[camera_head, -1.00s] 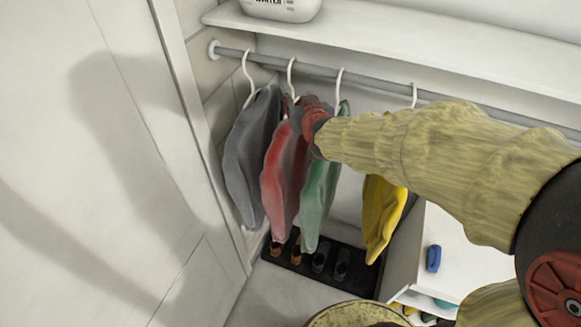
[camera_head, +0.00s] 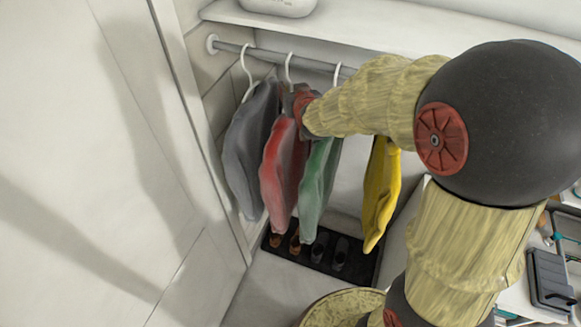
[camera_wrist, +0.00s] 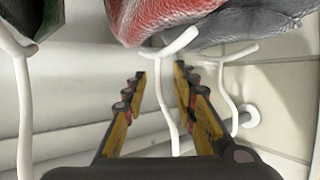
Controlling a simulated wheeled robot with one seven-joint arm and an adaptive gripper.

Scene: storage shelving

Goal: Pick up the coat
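Several coats hang on white hangers in the head view: a grey coat (camera_head: 247,150), a red coat (camera_head: 279,175), a green coat (camera_head: 317,185) and a yellow coat (camera_head: 381,195). My gripper (camera_head: 300,101) is at the top of the red coat, partly hidden by my arm. In the wrist view, my gripper (camera_wrist: 160,72) is open, its two fingers apart. The white hanger (camera_wrist: 166,105) of the red coat (camera_wrist: 160,18) runs between or just beyond the fingers; I cannot tell its exact depth. The grey coat (camera_wrist: 245,22) is close on the right; dark green cloth (camera_wrist: 30,15) is at left.
The hangers hang from a grey rod (camera_head: 262,58) under a white shelf (camera_head: 350,30) bearing a white container (camera_head: 278,6). A white wall panel (camera_head: 90,170) stands at left. Shoes (camera_head: 318,247) rest on a black mat (camera_head: 357,276) below. A cabinet is mostly hidden behind my arm.

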